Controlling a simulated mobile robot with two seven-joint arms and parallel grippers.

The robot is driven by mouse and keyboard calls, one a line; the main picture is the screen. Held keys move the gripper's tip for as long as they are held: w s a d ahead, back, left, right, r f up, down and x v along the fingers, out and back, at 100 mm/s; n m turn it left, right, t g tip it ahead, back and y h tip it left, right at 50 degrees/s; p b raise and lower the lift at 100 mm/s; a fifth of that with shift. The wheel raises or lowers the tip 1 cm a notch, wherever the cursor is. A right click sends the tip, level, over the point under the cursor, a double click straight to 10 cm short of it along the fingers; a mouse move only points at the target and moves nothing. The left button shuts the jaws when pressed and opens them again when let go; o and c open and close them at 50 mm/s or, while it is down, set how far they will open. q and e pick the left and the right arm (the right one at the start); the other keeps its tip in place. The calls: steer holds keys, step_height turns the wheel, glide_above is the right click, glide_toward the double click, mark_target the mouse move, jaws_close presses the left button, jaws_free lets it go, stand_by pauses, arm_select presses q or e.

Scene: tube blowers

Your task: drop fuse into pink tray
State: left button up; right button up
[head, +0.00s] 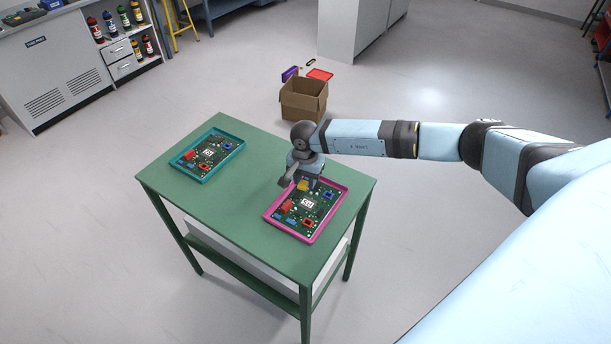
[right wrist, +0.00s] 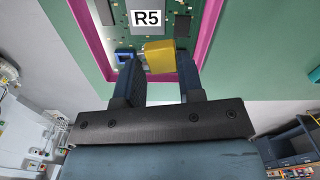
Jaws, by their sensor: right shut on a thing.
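The yellow fuse (head: 303,185) is a small block held between the fingers of my right gripper (head: 302,182), over the far part of the pink tray (head: 287,229). In the right wrist view the fuse (right wrist: 160,57) sits between the two dark fingertips, and my right gripper (right wrist: 160,72) is shut on it. The pink tray's rim (right wrist: 210,25) shows around a green circuit board labelled R5 (right wrist: 146,18). I cannot tell whether the fuse touches the board. My left gripper is not in view.
A teal tray (head: 187,172) with a similar board stands at the left of the green table (head: 240,205). The table between the trays is clear. An open cardboard box (head: 302,106) stands on the floor behind the table.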

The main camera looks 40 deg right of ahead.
mark_target(305, 181)
steer(key=o, duration=1)
step_height(305, 181, up, 14)
steer(key=shift+f+b, duration=0.1)
steer(key=shift+b, duration=0.95)
